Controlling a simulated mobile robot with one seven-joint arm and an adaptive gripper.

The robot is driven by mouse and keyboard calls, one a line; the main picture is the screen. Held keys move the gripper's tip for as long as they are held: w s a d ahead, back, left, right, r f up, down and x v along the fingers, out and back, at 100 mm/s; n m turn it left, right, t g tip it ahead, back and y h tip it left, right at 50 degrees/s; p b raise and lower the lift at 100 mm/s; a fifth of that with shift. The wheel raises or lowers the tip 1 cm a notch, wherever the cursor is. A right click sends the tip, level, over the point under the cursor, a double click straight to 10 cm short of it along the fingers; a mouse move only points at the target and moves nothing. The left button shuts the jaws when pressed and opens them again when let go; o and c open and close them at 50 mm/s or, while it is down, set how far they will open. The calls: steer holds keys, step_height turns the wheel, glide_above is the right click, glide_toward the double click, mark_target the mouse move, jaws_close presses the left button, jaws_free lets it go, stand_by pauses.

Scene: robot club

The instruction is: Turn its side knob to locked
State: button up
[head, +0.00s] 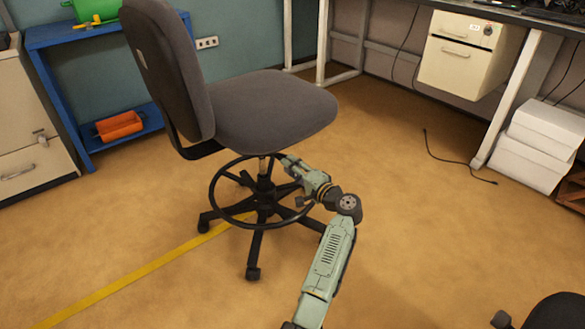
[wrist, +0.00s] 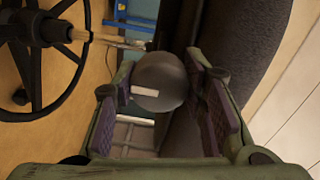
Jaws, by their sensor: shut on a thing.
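The office chair (head: 265,112) has a grey seat and back and stands on a black wheeled base with a foot ring. My gripper (head: 286,161) reaches in just below the right part of the seat. In the wrist view, a round dark grey knob (wrist: 160,72) with a short white mark sits between the purple-padded fingers of my gripper (wrist: 160,95). The gripper is shut on the knob. The white mark lies nearly level in that picture. The knob is hidden in the head view, and no locked label can be made out.
The foot ring (head: 214,203) and wheeled legs are close below my arm. White boxes (head: 535,145) and a black cable (head: 450,160) are at right. The floor around the chair is mostly clear.

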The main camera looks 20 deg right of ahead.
steer(key=shift+a, duration=0.1)
steer(key=o, duration=1.2)
steer(key=shift+c, duration=0.2)
steer(key=v, duration=1.2)
